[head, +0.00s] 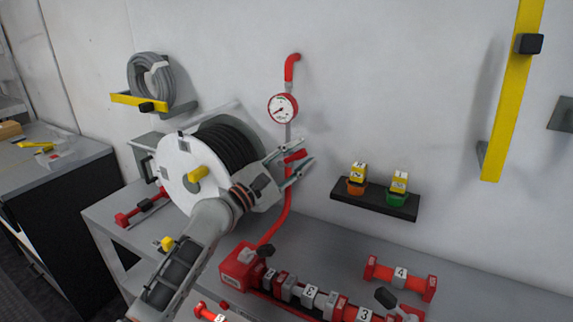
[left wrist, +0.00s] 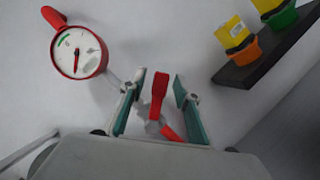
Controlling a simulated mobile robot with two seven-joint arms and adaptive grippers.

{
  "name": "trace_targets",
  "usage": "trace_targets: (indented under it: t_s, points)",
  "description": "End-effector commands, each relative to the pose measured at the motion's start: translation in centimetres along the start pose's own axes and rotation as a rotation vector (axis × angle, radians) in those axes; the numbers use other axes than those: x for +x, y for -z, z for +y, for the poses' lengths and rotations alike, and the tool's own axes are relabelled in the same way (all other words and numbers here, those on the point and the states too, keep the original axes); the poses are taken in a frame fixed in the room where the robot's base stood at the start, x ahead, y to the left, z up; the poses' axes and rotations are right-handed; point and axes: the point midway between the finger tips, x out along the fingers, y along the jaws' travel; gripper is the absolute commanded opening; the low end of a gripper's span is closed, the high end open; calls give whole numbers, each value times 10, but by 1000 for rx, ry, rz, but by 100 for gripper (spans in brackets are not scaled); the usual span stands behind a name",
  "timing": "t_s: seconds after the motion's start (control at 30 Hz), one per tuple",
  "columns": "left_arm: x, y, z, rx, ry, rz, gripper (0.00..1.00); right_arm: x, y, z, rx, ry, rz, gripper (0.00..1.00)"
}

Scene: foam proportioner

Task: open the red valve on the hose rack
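The red valve handle (head: 293,156) is on the vertical pipe below the round gauge (head: 283,108), in front of the wall. My left gripper (head: 305,151) is open around the handle. In the left wrist view, the red handle (left wrist: 159,92) stands upright between the two spread fingers of the left gripper (left wrist: 159,77), with a visible gap on each side. The grey valve body (left wrist: 154,127) shows below it, partly hidden by the gripper. I cannot see my right gripper.
The hose reel (head: 178,168) is left of the pipe, behind my left arm. A black shelf (head: 372,205) holds orange and green yellow-topped bottles on the right. Below are a red manifold (head: 238,268) and a red pipe piece (head: 385,275) on the grey bench.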

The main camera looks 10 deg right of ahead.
Motion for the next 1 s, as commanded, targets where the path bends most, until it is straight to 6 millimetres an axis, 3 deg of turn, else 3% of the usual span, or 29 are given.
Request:
trace_targets:
  t_s: [0.4,0.6,1.0]
  points:
    - [-77,1,-1,1,3,2,32,0,0,-1,2,1,1,41]
    - [-105,1,-1,0,1,1,32,0,1,-1,2,1,2,41]
    - [-115,0,0,-2,0,0,32,0,1,-1,3,1,2,41]
